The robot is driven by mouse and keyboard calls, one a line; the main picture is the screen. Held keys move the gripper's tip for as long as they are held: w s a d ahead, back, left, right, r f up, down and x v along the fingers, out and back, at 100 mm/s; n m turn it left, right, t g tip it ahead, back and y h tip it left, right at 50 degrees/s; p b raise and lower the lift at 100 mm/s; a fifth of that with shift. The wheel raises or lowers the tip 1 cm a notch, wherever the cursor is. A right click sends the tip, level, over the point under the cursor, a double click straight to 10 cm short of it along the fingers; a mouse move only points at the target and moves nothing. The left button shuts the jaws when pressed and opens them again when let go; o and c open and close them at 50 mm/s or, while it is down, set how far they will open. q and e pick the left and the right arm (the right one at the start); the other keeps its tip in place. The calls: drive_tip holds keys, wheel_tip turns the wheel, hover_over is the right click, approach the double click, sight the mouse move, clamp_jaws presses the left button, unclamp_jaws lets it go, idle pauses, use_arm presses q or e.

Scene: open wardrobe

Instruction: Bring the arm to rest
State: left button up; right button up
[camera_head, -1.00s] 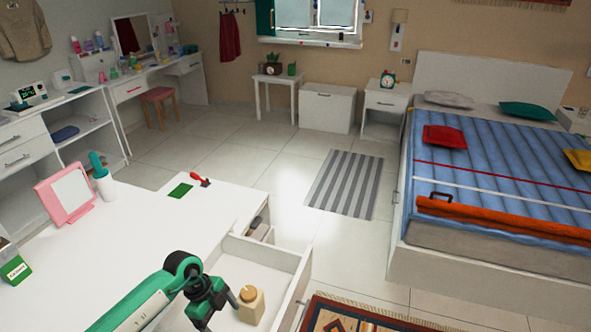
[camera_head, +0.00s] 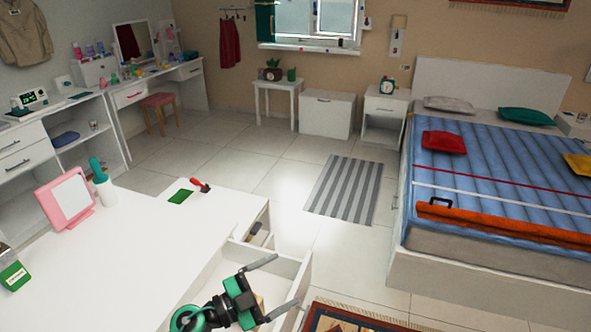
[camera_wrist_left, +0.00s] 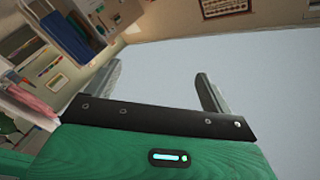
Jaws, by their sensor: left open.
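My left gripper (camera_head: 287,278) is at the bottom of the head view, over the open white drawer (camera_head: 292,264). Its two grey fingers are spread wide and point to the right, with nothing between them. The fingers also show apart and empty in the left wrist view (camera_wrist_left: 145,70). A tan wooden thing (camera_head: 260,301) in the drawer is mostly hidden behind the gripper. My right gripper is not in view.
The white desk top (camera_head: 130,235) holds a pink-framed mirror (camera_head: 66,199), a white and green bottle (camera_head: 103,185), a green pad (camera_head: 180,196) and a red-handled tool (camera_head: 200,185). The bed (camera_head: 480,264) stands at the right.

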use_arm(q)
drive_tip(key=a+r+n+t+y, duration=0.2)
drive_tip(key=a+n+t+y, duration=0.7)
drive_tip(key=a+n+y, duration=0.45)
drive_tip(key=s+a+f+n+g+y, duration=0.2)
drive_tip(key=a+f+n+y, duration=0.2)
drive_tip(key=f, duration=0.1)
drive_tip(key=s+a+f+g+h, duration=0.1)
drive_tip(key=s+f+g, duration=0.5)
drive_tip(key=s, duration=0.6)
drive_tip(key=s+f+g, duration=0.5)
drive_tip(key=s+g, duration=0.2)
drive_tip(key=s, duration=0.4)
wheel_tip(320, 180, down, 31)
drive_tip(key=g, duration=0.1)
drive_tip(key=s+a+f, duration=0.2)
drive_tip(key=s+f, duration=0.7)
drive_tip(key=s+a+f+g, duration=0.1)
drive_tip(key=s+f, duration=0.9)
drive_tip(key=shift+s+a+f+g, duration=0.15)
drive_tip(key=shift+a+f+g, duration=0.05)
drive_tip(key=shift+a+g, duration=0.15)
